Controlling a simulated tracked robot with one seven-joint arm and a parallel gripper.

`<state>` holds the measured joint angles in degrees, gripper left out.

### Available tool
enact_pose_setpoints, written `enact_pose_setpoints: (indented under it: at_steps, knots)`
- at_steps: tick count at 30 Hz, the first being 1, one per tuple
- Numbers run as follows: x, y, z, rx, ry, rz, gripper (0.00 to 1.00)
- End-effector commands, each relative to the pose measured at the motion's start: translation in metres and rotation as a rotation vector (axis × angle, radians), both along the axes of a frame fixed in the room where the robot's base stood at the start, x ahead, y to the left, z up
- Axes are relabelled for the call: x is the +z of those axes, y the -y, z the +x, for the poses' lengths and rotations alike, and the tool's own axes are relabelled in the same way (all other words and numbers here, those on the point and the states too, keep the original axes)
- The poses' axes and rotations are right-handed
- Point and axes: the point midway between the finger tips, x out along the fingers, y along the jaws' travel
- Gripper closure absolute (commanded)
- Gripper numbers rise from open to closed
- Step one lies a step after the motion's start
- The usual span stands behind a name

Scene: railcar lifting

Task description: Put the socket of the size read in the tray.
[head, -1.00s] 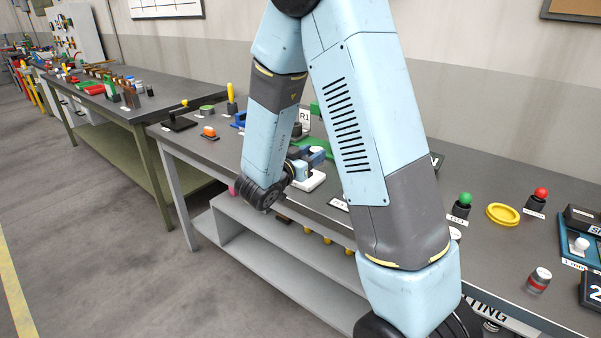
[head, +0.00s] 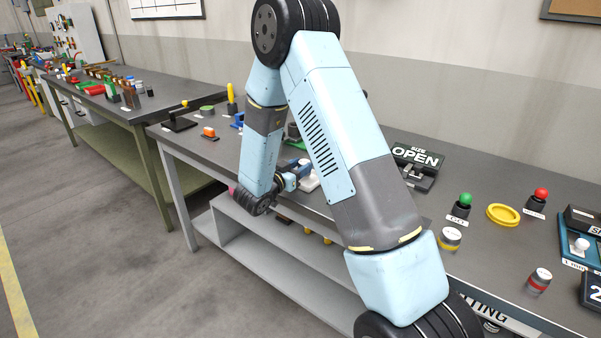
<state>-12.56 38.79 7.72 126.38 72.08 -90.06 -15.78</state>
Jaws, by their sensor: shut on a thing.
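My gripper (head: 295,175) is low at the front part of the bench, left of centre in the head view. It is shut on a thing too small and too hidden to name. A white piece (head: 309,182) is just right of it; whether they touch I cannot tell. Two short silver cylinders stand on the bench, one with a yellow band (head: 450,239) and one with a red band (head: 539,280); whether they are sockets I cannot tell. No tray is clearly identifiable; a round yellow dish (head: 502,214) lies at the right.
A green button (head: 462,205) and a red button (head: 535,201) stand near the dish. A blue panel with a white knob (head: 581,244) is at the right edge. An orange piece (head: 208,132) and a yellow-handled tool (head: 231,95) stand at the bench's left. My arm hides the bench's middle.

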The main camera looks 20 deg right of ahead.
Motion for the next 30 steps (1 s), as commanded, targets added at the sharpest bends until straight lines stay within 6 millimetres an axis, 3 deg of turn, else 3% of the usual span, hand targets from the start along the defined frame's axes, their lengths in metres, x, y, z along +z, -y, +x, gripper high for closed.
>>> enact_pose_setpoints:
  at_steps: [5,17,18,25,30]
  knots:
    - [-0.019,0.0,0.0,0.0,-0.001,0.001,0.92]
    - [-0.023,-0.001,0.0,0.001,-0.001,0.0,0.92]
    - [-0.022,-0.001,0.0,0.001,-0.001,0.001,0.53]
    - [-0.022,-0.001,0.0,0.002,-0.001,0.001,0.31]
    - [-0.022,-0.002,-0.001,0.002,-0.001,0.001,0.31]
